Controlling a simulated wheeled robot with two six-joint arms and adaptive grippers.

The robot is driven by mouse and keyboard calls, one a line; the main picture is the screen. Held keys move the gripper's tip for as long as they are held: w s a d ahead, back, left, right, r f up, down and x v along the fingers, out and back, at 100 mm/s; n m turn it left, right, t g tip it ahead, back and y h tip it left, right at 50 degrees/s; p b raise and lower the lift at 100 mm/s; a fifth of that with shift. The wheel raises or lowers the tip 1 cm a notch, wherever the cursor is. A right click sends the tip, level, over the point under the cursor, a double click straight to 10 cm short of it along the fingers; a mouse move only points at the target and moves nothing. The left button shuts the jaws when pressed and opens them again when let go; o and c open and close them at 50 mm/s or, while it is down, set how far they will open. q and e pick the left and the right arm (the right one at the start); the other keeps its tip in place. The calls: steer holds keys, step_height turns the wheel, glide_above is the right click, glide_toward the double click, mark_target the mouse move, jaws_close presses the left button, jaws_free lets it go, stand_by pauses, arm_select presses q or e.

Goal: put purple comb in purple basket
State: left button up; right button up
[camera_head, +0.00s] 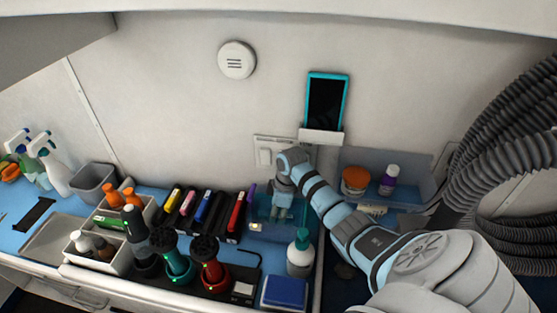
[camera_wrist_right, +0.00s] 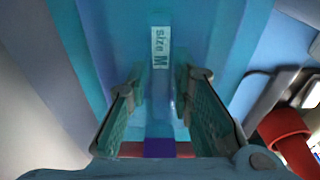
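A thin purple piece (camera_head: 252,190), perhaps the purple comb, stands at the right end of the black rack, just left of my right gripper (camera_head: 284,207). A small purple patch (camera_wrist_right: 158,148) also shows low between the fingers in the right wrist view; I cannot tell what it belongs to. My right gripper (camera_wrist_right: 163,85) points down over a translucent blue bin (camera_head: 262,232). Its fingers are apart with nothing visibly clamped. A "size M" label (camera_wrist_right: 160,48) on a blue surface lies ahead of them. I cannot make out a purple basket. My left gripper is not in view.
The black rack (camera_head: 207,229) holds several coloured handles. A white pump bottle (camera_head: 299,255) and a blue box (camera_head: 285,292) stand in front of the bin. Grey hoses (camera_head: 505,130) hang at far right.

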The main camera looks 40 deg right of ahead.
steer(key=shift+o, duration=0.8)
steer(key=shift+r, duration=0.1)
steer(key=shift+r, duration=0.3)
step_height(320, 180, up, 12)
steer(key=s+d+p, duration=0.1)
steer(key=p, duration=0.1)
steer(key=shift+s+f, duration=0.15)
steer(key=shift+f, duration=0.1)
